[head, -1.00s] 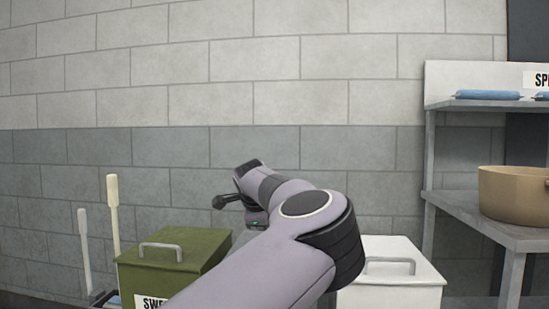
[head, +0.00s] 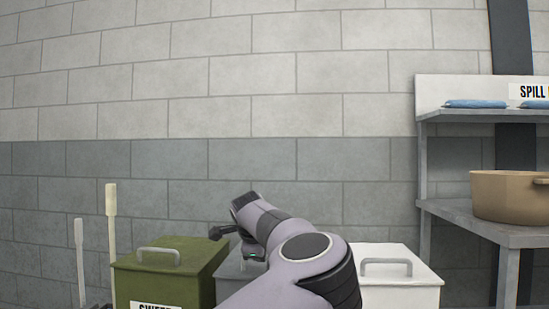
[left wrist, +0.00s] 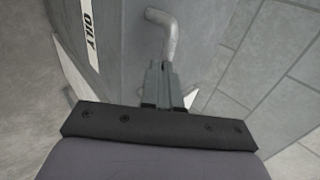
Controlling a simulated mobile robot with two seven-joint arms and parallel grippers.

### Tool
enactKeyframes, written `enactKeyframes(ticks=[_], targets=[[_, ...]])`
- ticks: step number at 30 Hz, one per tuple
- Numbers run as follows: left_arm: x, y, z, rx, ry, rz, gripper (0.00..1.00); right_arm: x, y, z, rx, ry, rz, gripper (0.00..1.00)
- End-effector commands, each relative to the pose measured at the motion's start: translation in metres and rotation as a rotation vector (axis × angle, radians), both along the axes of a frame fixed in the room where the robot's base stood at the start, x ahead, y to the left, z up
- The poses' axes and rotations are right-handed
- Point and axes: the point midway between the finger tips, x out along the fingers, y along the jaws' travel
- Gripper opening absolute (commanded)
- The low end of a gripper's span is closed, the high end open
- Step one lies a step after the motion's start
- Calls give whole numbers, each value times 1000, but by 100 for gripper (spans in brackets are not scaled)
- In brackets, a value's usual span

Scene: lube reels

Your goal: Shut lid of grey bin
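The grey bin (head: 232,270) stands between a green bin and a white bin in the head view, mostly hidden behind my left arm. In the left wrist view a broad grey surface of it (left wrist: 205,45) fills the middle, with a bent grey bar handle (left wrist: 170,38). My left gripper (left wrist: 159,68) has its fingers close together, tips at the handle's lower end. I cannot tell whether they touch it. The lid's angle is hidden in the head view. My right gripper is not in view.
The green bin (head: 190,257) stands left and the white bin (head: 405,262) right, both with lids down. Two pale long handles (head: 112,225) rise at far left. A grey shelf (head: 470,215) at right holds a tan pot (head: 510,196) and blue packs (head: 475,104). A block wall stands behind.

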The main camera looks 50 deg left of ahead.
Motion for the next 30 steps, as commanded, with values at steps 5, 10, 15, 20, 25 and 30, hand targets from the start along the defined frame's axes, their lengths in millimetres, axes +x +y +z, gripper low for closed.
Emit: enactKeyframes(ticks=[5,10,15,20,25,30], targets=[[-1,0,-3,-4,3,1,0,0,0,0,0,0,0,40],[-2,1,7,-3,4,1,0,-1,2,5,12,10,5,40],[-6,6,38,0,0,4,0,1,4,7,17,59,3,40],[-20,-4,48,0,0,6,0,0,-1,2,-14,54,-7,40],[-39,-20,59,1,-2,6,0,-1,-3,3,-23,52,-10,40],[-57,-35,70,1,-1,6,0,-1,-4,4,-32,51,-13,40]])
